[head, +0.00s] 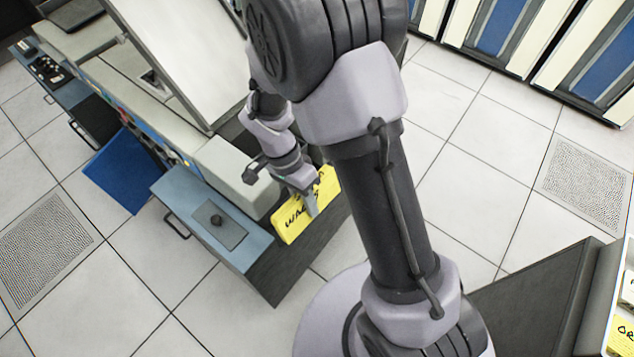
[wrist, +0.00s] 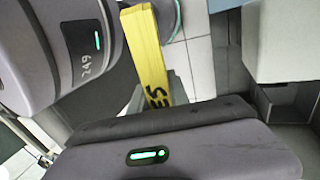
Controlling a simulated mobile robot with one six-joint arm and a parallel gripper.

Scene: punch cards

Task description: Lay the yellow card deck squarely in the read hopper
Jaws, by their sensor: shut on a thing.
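The yellow card deck (head: 325,186), with black lettering on its face, is held by my gripper (head: 309,204) beside the blue-grey and cream machine. In the head view the deck is tilted and a finger covers part of its lettering. In the wrist view the deck (wrist: 148,50) shows as a narrow yellow edge between my gripper parts. I cannot clearly identify the read hopper. A grey recess (wrist: 285,102) under a pale block shows at the right of the wrist view, apart from the deck. I cannot tell whether the deck touches the machine.
The machine's pale cover (head: 235,175) stands left of the deck, and a blue-grey top with a dark knobbed plate (head: 218,225) lies in front. A blue panel (head: 122,170) hangs at its side. Another yellow deck (head: 622,338) shows at the lower right edge. Tiled floor (head: 470,130) is open behind.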

